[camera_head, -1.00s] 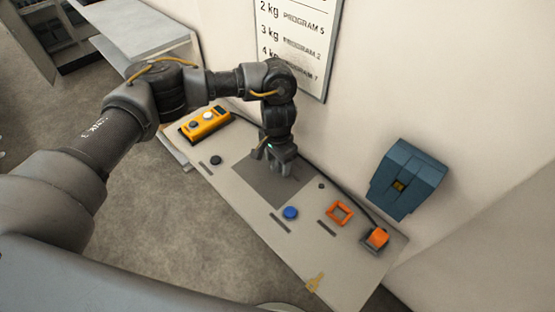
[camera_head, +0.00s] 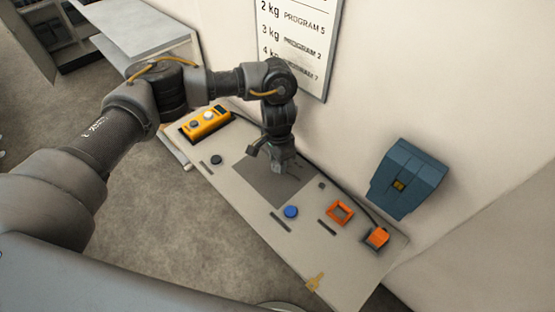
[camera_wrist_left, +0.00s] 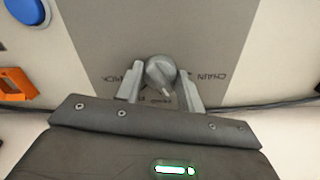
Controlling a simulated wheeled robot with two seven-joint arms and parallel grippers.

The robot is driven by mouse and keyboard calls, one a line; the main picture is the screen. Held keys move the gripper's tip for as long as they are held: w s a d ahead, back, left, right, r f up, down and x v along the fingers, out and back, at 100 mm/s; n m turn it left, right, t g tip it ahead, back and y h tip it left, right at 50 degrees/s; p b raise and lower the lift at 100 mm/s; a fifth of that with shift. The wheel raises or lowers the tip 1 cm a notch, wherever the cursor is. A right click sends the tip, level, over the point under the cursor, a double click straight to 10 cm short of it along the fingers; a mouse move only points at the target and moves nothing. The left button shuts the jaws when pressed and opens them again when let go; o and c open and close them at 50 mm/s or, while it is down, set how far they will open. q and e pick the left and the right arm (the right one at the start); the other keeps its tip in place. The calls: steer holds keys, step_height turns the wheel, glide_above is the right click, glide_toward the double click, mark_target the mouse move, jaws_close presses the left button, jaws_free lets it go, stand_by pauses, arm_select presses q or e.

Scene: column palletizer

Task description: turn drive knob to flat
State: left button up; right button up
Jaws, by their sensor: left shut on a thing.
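The drive knob (camera_wrist_left: 160,72) is a round grey knob with a raised grip bar, seen in the left wrist view on a darker grey panel (camera_head: 266,187). Lettering around it includes "CHAIN" on its right and a word ending in "CK" on its left; the lettering below is partly covered. My left gripper (camera_wrist_left: 160,82) has one finger on each side of the knob and is shut on it. In the head view my left gripper (camera_head: 283,168) reaches down to the panel's back edge and hides the knob. My right gripper is not in view.
A blue button (camera_head: 291,212), a black knob (camera_head: 216,160), an orange frame (camera_head: 340,213) and an orange block (camera_head: 377,237) are on the console (camera_head: 330,262). A yellow control box (camera_head: 206,124) lies at its far left end. A blue wall box (camera_head: 408,178) hangs on the right.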

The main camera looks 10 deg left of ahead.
arm_select(q)
steer(key=m, duration=0.3)
steer(key=shift+m, duration=0.3)
steer(key=m, duration=0.2)
steer(key=shift+w+m, duration=0.1)
steer(key=shift+m, duration=0.2)
steer(key=m+b, duration=0.1)
steer(key=m, duration=0.2)
steer(key=shift+m, duration=0.3)
steer(key=shift+m+b, duration=0.65)
steer(key=shift+m, duration=1.25)
steer(key=o, duration=1)
steer(key=shift+r, duration=0.15)
